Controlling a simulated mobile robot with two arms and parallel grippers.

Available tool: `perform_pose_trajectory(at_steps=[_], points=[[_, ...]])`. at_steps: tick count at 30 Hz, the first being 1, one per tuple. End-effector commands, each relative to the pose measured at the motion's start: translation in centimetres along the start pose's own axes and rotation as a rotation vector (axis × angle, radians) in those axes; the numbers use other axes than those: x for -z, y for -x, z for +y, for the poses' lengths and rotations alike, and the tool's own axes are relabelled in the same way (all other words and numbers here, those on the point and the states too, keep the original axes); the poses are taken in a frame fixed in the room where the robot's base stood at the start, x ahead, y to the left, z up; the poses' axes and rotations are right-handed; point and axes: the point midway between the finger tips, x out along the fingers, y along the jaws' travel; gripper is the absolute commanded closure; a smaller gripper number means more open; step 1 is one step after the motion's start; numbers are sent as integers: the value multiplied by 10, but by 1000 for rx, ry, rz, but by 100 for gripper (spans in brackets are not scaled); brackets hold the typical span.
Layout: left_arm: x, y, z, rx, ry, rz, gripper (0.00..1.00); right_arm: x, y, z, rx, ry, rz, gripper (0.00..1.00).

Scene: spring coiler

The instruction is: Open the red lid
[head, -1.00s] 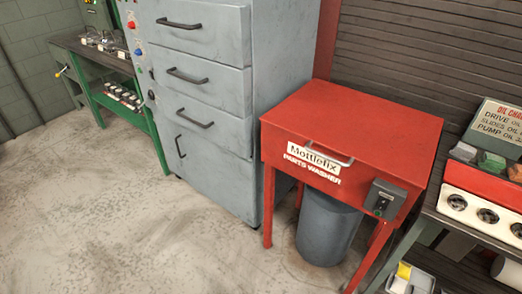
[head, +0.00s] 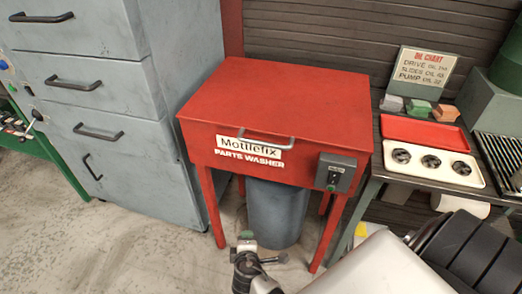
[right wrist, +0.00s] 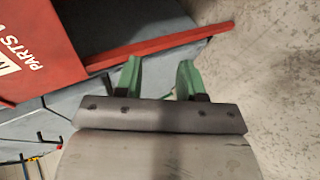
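The red lid (head: 275,98) is the flat top of the red parts washer (head: 200,148). It lies shut. A silver bar handle (head: 265,143) sits at its front edge above the white label. In the right wrist view, part of the washer (right wrist: 45,45) shows at upper left, with its lettering turned. My right gripper (right wrist: 158,76) is open, with two green fingers apart and nothing between them. It is in front of the washer, apart from the handle. My right arm shows at the bottom of the head view. My left gripper is not in view.
A grey drawer cabinet (head: 120,90) stands left of the washer. A grey bin (head: 277,212) is underneath it. A switch box (head: 335,172) is on its front right. A bench with a red-and-white tray (head: 430,170) and an oil chart sign (head: 430,75) stands to the right.

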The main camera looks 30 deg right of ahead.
Motion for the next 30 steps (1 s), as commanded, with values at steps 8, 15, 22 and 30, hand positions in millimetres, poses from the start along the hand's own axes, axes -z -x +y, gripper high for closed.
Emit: perform_pose_trajectory(at_steps=[8, 15, 22, 30], points=[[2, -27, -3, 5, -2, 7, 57, 4, 80, 204, -635, 2, -238, 61], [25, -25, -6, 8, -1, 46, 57, -10, 104, 246, -760, -25, -320, 61], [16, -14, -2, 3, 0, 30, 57, -21, 77, 274, -759, -22, -320, 61], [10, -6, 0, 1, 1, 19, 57, -34, 45, 303, -757, -22, -317, 61]])
